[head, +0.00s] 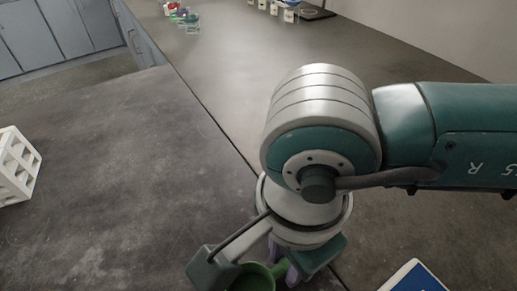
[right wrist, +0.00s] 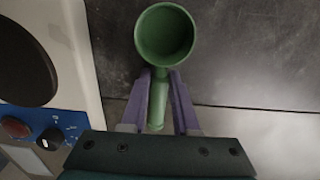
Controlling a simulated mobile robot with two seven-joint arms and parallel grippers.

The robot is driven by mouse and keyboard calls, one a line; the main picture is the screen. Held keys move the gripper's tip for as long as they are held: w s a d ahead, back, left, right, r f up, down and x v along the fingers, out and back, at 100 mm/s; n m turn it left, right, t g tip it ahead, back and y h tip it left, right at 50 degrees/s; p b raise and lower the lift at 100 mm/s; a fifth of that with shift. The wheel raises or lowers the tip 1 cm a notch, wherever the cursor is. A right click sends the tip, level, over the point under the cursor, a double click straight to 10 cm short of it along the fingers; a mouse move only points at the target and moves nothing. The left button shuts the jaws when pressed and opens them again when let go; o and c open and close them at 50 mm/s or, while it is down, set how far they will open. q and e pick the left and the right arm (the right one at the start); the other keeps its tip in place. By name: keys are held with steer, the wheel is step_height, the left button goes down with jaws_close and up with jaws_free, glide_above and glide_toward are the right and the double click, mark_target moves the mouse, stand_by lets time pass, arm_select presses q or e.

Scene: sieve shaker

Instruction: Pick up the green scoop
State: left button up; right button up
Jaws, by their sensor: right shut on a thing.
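The green scoop (right wrist: 165,36) shows in the right wrist view with its round cup beyond the fingertips and its handle between the purple fingers. My right gripper (right wrist: 160,84) is shut on the scoop's handle. In the head view the scoop (head: 254,279) shows in part at the bottom edge, and my right gripper (head: 284,274) is beside it, partly hidden by my right wrist. How high the scoop is above the bench I cannot tell. My left gripper is not in view.
A white and blue device (right wrist: 60,125) with a dark round top and knobs stands left in the right wrist view. A white rack (head: 16,165) sits at the head view's left edge. Small containers (head: 188,20) stand far back. The bench (head: 110,150) between is clear.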

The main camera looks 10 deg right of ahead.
mark_target(285, 263)
jaws_close()
steer(key=shift+r, duration=0.1)
steer(key=shift+r, duration=0.15)
step_height(285, 263, up, 20)
steer(key=p, duration=0.1)
steer(key=shift+f+p, duration=0.2)
steer(key=shift+p, duration=0.2)
steer(key=shift+o, duration=1.6)
jaws_free()
jaws_close()
